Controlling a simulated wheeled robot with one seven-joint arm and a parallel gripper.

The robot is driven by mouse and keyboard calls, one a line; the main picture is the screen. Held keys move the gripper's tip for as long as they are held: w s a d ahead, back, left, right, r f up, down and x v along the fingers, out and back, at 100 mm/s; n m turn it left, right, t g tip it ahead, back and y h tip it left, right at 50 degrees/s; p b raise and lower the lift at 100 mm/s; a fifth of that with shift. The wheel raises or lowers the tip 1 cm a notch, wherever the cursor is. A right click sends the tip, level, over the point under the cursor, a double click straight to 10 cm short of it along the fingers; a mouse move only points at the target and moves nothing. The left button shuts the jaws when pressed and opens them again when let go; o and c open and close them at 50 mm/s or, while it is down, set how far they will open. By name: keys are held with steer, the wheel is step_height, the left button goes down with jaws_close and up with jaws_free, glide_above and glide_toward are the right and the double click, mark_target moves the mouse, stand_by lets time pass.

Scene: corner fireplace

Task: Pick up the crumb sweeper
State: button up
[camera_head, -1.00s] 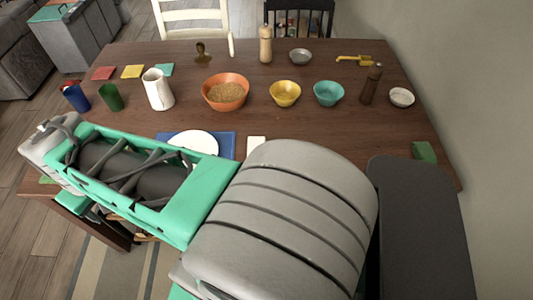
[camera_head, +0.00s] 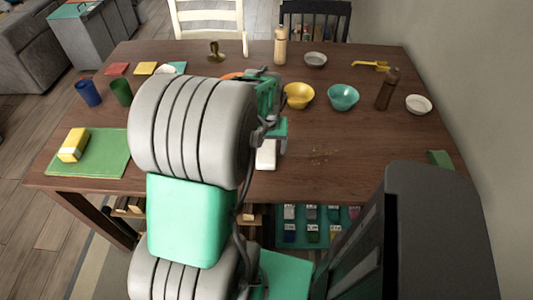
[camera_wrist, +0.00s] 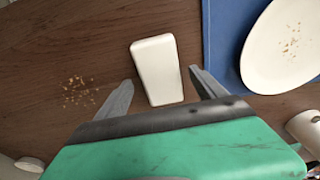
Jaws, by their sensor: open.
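The crumb sweeper looks like a white, slightly tapered block. It lies on the wooden table in the middle of the wrist view (camera_wrist: 157,68). In the head view (camera_head: 266,156) it shows partly, at the right side of my arm. My gripper (camera_wrist: 160,82) is open and empty, with one finger on each side of the sweeper's near part. The fingers look apart from it; their height above the table is hard to tell. In the head view my arm hides most of the gripper.
Crumbs (camera_head: 320,155) lie on the table beside the sweeper. A white plate with crumbs (camera_wrist: 283,40) sits on a blue mat (camera_wrist: 221,40) close by. Yellow (camera_head: 299,96) and teal (camera_head: 343,97) bowls stand farther back. A green mat (camera_head: 105,160) holds a yellow block (camera_head: 74,145).

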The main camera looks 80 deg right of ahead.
steer(key=f, duration=0.2)
steer(key=shift+d+f, duration=0.25)
steer(key=shift+f, duration=0.1)
steer(key=shift+c, duration=0.2)
steer(key=shift+w, duration=0.1)
steer(key=c, duration=1.7)
steer(key=shift+o, duration=0.2)
steer(key=shift+r, duration=0.35)
step_height(320, 180, up, 2)
steer(key=shift+r, duration=0.25)
steer(key=a+r, duration=0.2)
steer(key=r, duration=0.1)
steer(key=a+r, duration=0.3)
steer(key=shift+w+a+r, duration=0.1)
steer(key=shift+a+r, duration=0.2)
steer(key=a+r, duration=0.3)
steer(key=a, duration=0.5)
steer(key=shift+w+a+r, duration=0.15)
steer(key=shift+a, duration=0.1)
